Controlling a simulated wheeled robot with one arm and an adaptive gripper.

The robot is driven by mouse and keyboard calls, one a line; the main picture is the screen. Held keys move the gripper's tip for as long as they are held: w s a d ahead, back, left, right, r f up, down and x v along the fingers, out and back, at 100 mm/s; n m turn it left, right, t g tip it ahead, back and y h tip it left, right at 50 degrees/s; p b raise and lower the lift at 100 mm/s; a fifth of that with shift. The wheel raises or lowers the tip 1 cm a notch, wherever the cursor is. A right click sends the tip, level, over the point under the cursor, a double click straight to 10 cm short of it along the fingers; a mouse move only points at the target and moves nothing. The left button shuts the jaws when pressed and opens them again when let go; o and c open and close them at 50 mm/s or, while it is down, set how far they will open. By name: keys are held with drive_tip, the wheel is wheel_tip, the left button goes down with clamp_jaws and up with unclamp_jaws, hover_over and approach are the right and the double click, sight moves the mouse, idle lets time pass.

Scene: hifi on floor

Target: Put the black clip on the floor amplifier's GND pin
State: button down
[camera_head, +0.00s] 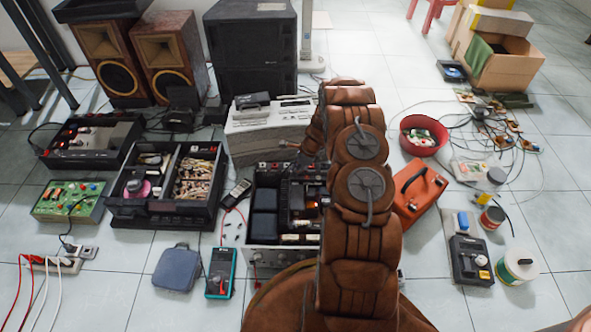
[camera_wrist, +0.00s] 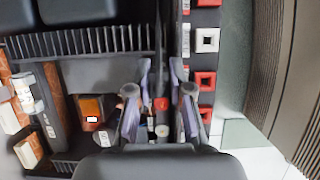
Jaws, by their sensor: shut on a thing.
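The floor amplifier (camera_head: 262,237) is an open chassis with black boxes inside, behind the brown arm in the head view. In the wrist view its fins (camera_wrist: 85,43) and a rail with red and white square terminals (camera_wrist: 207,41) lie under my gripper (camera_wrist: 159,92). The gripper's two fingers are a little apart, with a small dark thing, seemingly the black clip (camera_wrist: 151,127), between them. The clip is small and partly hidden, and its tip cannot be made out. I cannot tell which terminal is the GND pin.
A blue multimeter (camera_head: 220,273) and a blue-grey case (camera_head: 177,268) lie left of the amplifier. An orange box (camera_head: 418,193) stands to its right. Another open black chassis (camera_head: 160,220) is at left.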

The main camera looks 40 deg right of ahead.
drive_tip(key=shift+f, duration=0.25)
idle(0.3)
drive_tip(key=c, duration=1)
unclamp_jaws()
drive_tip(key=shift+r, duration=0.15)
drive_tip(key=v, duration=1.1)
drive_tip(key=shift+s+d+r, duration=0.1)
drive_tip(key=shift+d+r, duration=0.05)
drive_tip(key=shift+r, duration=0.2)
drive_tip(key=shift+r, duration=0.1)
